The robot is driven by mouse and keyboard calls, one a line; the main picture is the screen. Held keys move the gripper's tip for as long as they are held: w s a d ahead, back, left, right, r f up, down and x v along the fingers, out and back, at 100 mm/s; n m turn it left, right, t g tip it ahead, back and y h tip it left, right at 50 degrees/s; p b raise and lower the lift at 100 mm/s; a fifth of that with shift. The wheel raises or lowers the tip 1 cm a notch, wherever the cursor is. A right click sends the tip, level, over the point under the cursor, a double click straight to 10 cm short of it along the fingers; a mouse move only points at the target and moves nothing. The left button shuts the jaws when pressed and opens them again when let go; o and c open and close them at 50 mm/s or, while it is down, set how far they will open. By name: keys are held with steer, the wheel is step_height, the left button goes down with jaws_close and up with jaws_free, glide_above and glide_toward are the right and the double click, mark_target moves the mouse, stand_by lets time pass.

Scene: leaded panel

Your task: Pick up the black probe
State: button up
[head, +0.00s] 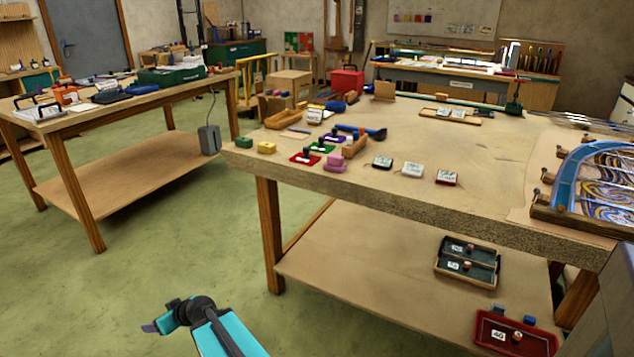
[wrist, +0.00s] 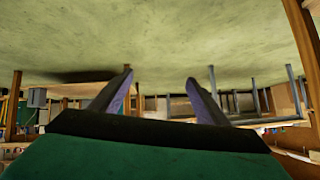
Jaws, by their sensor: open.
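I cannot make out a black probe for certain in either view. Small dark items (head: 110,96) lie on the left table, too small to identify. My gripper (head: 158,316) is low over the green floor in the head view, in front of the tables and below their tops. In the wrist view its two fingers (wrist: 160,92) stand apart with nothing between them. The wrist picture appears upside down, with floor at the top.
The main workbench (head: 475,162) holds small coloured blocks, labelled tags and a leaded panel (head: 600,175) at right. Its lower shelf (head: 345,262) carries a dark tray (head: 466,262) and a red tray (head: 515,335). The left table (head: 75,116) stands apart, with open floor (head: 160,235) between.

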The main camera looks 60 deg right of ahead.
steer(key=w+d+r+m+t+h+b, duration=0.1)
steer(key=d+r+m+t+h+b, duration=0.4)
steer(key=d+r, duration=1.55)
steer(key=s+d+r+m+g+h+b, duration=0.1)
steer(key=s+d+r+h, duration=0.25)
steer(key=d, duration=0.25)
steer(key=s+d+r+h+b, duration=0.1)
steer(key=s+d+r+h, duration=0.1)
steer(key=d+r+h, duration=0.3)
steer(key=s+d+r+m+g+h+b, duration=0.2)
steer(key=s+d, duration=0.3)
steer(key=s, duration=0.3)
steer(key=s+d+r+m+g+h+b, duration=0.2)
steer(key=s+d+r+m+g, duration=0.1)
steer(key=s, duration=0.6)
steer(key=s+d+r+m+g+h+b, duration=0.2)
steer(key=s+d+r+m+g, duration=0.1)
steer(key=s+d, duration=0.6)
steer(key=shift+r+m+g, duration=0.2)
steer(key=shift+m+g, duration=0.3)
steer(key=shift+g, duration=0.8)
steer(key=s+d+m+g+y+b, duration=0.1)
steer(key=s+g+y, duration=0.1)
steer(key=s, duration=0.8)
steer(key=shift+s+m+g, duration=0.15)
steer(key=shift+m+g, duration=0.15)
steer(key=shift+g, duration=0.2)
steer(key=shift+d+r, duration=0.1)
steer(key=shift+d, duration=0.05)
